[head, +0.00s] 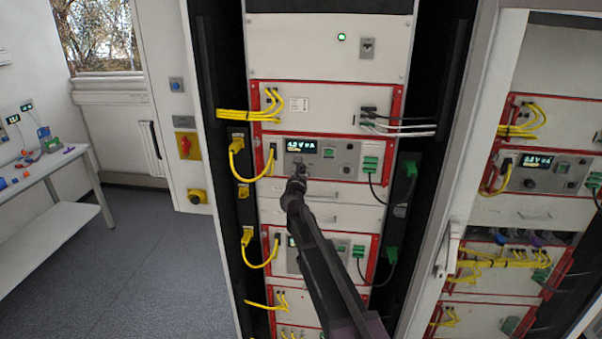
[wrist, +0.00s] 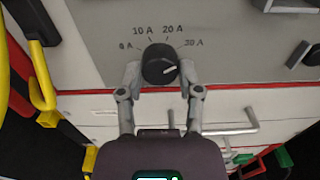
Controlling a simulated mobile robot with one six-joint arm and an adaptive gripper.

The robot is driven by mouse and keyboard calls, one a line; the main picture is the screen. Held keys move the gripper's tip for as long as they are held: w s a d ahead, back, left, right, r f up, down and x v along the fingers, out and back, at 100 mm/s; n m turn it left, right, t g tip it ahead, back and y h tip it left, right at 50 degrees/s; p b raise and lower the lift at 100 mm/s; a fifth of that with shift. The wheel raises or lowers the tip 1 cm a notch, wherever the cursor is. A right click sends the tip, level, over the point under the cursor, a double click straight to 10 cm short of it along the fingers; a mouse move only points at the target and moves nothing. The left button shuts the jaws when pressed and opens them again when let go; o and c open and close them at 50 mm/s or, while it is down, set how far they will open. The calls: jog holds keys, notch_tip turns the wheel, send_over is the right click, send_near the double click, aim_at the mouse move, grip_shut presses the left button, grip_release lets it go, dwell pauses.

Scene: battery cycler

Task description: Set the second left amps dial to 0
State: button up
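The amps dial (wrist: 160,65) is a round black knob with a white pointer mark, on a grey panel. Labels 0 A, 10 A, 20 A and 30 A arc above it from left to right. The mark points right and slightly up, on the 30 A side. My gripper (wrist: 160,72) has one finger at each side of the knob, and both fingertips appear to touch it. In the head view my gripper (head: 297,184) is at the front of the upper dial unit, just below its lit display (head: 300,146), and hides the dial.
Yellow cables (head: 235,160) hang left of the unit and green plugs (head: 370,163) sit at its right. A drawer handle (wrist: 227,127) lies below the dial. A second rack (head: 530,180) stands to the right. A bench (head: 40,170) is at far left with open floor before it.

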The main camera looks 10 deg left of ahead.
grip_shut()
jog(key=shift+n, duration=0.5)
jog(key=n, duration=1)
jog(key=shift+n, duration=0.4)
jog(key=n, duration=0.6)
jog(key=shift+w+r, duration=0.1)
jog(key=n, duration=0.6)
